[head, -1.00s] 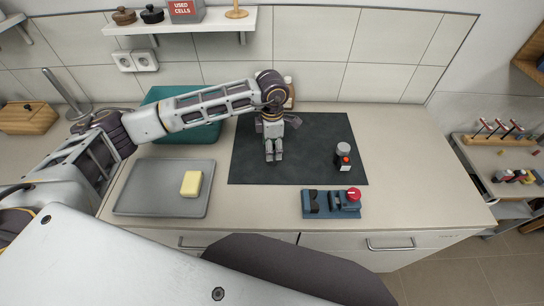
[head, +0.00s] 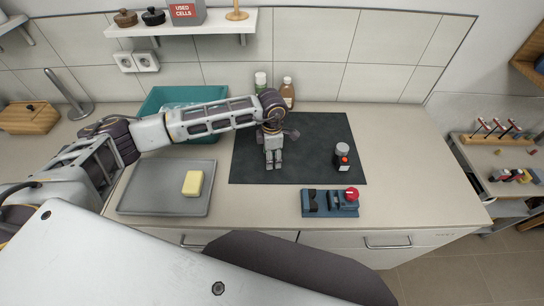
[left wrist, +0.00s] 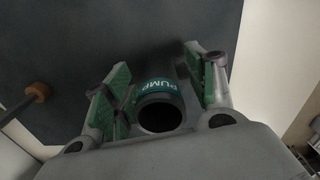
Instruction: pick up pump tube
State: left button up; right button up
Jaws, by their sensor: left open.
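The pump tube (left wrist: 160,106) shows in the left wrist view, with a dark open end facing the camera and a green band lettered PUMP. It stands between the two green-padded fingers of my left gripper (left wrist: 163,88). The fingers are spread, and I cannot tell whether either touches the tube. In the head view my left gripper (head: 273,164) points down over the dark mat (head: 310,130). The tube is not clearly visible there, hidden by the gripper and arm. My right gripper is not in view.
A blue fixture with a red knob (head: 330,203) is at the counter front. A grey tray (head: 150,190) with a yellow block (head: 193,183) and a teal bin (head: 160,102) are left. Bottles (head: 287,92) stand behind.

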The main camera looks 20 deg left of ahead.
pick_arm(q)
jog(key=c, duration=1.2)
jog(key=shift+r, duration=0.1)
jog(key=shift+r+b, duration=1.05)
jog(key=shift+r, duration=3.85)
jog(key=shift+s+f, duration=0.1)
jog(key=shift+s, duration=0.05)
